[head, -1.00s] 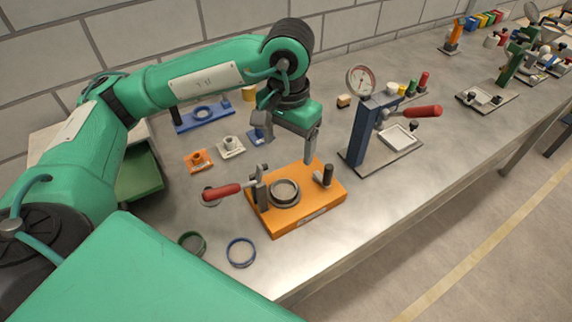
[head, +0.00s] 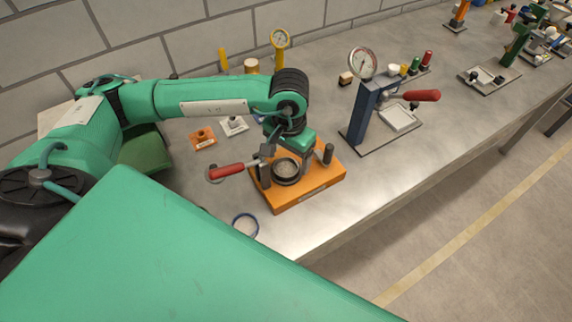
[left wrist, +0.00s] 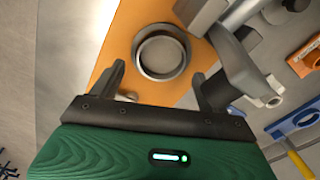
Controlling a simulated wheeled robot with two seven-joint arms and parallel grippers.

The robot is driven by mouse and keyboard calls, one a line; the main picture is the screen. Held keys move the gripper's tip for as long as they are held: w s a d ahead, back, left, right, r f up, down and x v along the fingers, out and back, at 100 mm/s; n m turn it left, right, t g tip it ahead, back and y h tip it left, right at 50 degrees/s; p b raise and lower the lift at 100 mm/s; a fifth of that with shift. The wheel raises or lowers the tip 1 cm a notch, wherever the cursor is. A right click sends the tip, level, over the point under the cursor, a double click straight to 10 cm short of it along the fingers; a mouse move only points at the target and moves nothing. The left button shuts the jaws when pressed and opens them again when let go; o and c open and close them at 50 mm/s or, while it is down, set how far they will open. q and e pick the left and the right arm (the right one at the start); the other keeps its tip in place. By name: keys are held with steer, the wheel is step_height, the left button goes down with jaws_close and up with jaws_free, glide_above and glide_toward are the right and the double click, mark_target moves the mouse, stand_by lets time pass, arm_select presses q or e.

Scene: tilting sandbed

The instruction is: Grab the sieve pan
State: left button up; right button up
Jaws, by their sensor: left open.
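The sieve pan (head: 286,172) is a round grey dish on an orange base plate (head: 306,195). In the left wrist view the pan (left wrist: 161,55) shows as a ring just beyond the fingertips. My left gripper (head: 285,158) points down over the base, close above the pan. In the left wrist view the left gripper (left wrist: 158,78) is open and empty, with its fingers apart on either side of the pan's near edge. Whether a finger touches the pan cannot be told. My right gripper is not in view.
A red-handled clamp (head: 228,171) stands at the base's left, and a dark post (head: 328,154) at its right. A blue ring (head: 245,226) lies in front. A blue gauge press (head: 361,112) with a red lever stands to the right. Bare bench lies between it and the bench edge.

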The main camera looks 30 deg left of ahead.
arm_select(q)
step_height(320, 180, down, 2)
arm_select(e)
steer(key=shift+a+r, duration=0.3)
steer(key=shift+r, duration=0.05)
arm_select(q)
steer(key=c, duration=1.1)
steer(key=shift+o, duration=0.2)
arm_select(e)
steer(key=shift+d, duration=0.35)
arm_select(q)
steer(key=shift+r, duration=0.15)
